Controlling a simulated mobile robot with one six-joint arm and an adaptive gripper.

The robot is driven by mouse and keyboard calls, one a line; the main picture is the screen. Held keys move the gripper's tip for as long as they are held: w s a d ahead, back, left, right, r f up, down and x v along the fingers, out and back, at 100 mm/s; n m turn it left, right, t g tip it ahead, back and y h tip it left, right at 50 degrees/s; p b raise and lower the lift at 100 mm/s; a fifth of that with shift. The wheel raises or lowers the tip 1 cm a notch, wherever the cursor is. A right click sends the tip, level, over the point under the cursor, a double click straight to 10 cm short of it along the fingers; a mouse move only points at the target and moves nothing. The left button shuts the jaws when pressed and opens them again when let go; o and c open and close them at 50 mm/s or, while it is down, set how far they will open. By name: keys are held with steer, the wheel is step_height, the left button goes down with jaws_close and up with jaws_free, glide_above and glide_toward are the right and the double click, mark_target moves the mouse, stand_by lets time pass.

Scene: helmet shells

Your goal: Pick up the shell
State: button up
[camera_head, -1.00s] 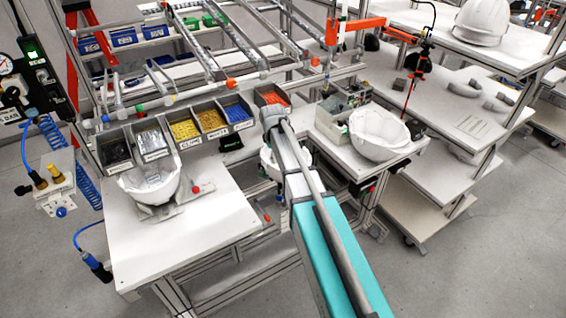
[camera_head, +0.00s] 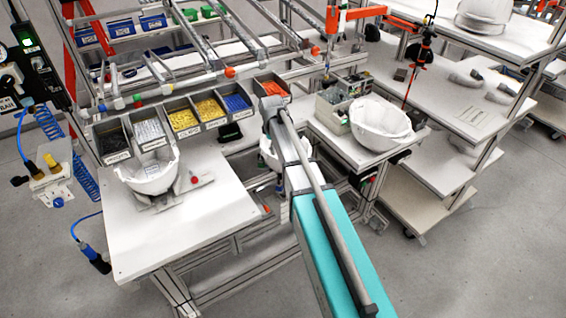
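A white shell (camera_head: 146,178) sits open side up on a grey holder on the left white worktable, in front of the parts bins. A second, larger white shell (camera_head: 381,123) lies tilted on the right worktable. A white rounded object (camera_head: 267,152), possibly another shell, shows partly behind my arm between the two tables. My arm runs from the bottom centre up to the row of bins and hides what lies behind it. The fingers of my gripper cannot be made out, so its opening and anything in it do not show.
Several bins (camera_head: 184,120) of small parts line the back of the left worktable (camera_head: 200,221). A further white shell (camera_head: 484,17) stands on the upper right shelf. A red-and-black tool (camera_head: 422,50) hangs near the right tables. Grey floor is free at the lower right.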

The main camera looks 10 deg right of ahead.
steer(key=b, duration=0.6)
glide_toward(278, 171)
steer(key=shift+d+f, duration=0.4)
steer(key=f+b, duration=0.1)
steer(key=w+f+b, duration=0.1)
steer(key=f+b, duration=0.1)
steer(key=shift+f, duration=0.25)
steer(key=shift+d+f+b, duration=0.15)
steer(key=shift+f+b, duration=0.65)
steer(key=shift+b, duration=0.05)
jaws_close()
stand_by(0.3)
